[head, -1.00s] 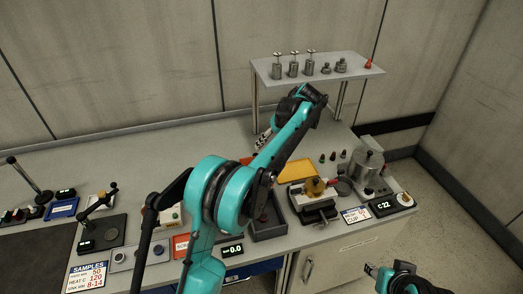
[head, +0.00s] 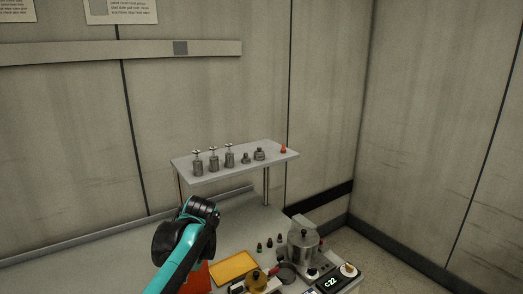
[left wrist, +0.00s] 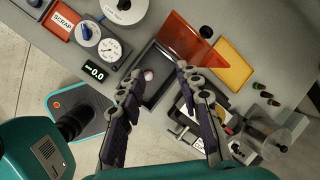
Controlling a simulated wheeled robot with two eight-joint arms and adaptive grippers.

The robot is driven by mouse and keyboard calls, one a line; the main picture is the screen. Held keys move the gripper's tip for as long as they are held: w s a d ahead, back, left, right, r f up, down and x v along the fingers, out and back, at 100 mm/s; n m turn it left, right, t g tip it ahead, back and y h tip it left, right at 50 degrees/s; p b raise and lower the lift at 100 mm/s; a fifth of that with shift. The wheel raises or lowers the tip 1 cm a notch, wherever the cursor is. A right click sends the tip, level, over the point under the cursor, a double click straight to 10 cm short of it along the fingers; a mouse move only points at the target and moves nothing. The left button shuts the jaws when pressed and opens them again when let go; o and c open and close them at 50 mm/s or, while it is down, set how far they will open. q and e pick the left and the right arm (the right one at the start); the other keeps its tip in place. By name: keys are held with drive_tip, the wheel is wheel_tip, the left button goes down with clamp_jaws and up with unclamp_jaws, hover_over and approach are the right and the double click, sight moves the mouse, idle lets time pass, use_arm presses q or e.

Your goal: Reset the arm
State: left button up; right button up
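My left arm (head: 180,262) rises from the bottom of the head view, its black joint in front of the bench. Its gripper is hidden there. In the left wrist view my left gripper (left wrist: 159,72) is open, with its two dark fingers apart and nothing held between them. Behind the fingers is a dark tray (left wrist: 155,98) on the bench, with a small pale round thing (left wrist: 148,75) in it. I cannot tell how high the fingers are above the tray. My right gripper is not in view.
A raised shelf (head: 215,176) holds several metal weights and a red piece. On the bench are a yellow plate (head: 234,267), an orange panel (left wrist: 189,41), a metal pot (head: 303,247) and a display (head: 331,283). The bench's back left is clear.

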use_arm(q)
drive_tip(key=s+d+f+n+t+h+b, duration=0.1)
drive_tip(key=s+f+n+t+b, duration=0.1)
drive_tip(key=s+f+n, duration=0.4)
drive_tip(key=s+d+f+n+t+h+b, duration=0.2)
drive_tip(key=s+f+n, duration=0.4)
drive_tip(key=s+n, duration=0.6)
drive_tip(key=s, duration=0.3)
drive_tip(key=shift+s+d+f+n, duration=0.2)
drive_tip(key=shift+f+n, duration=0.1)
drive_tip(key=shift+f, duration=0.1)
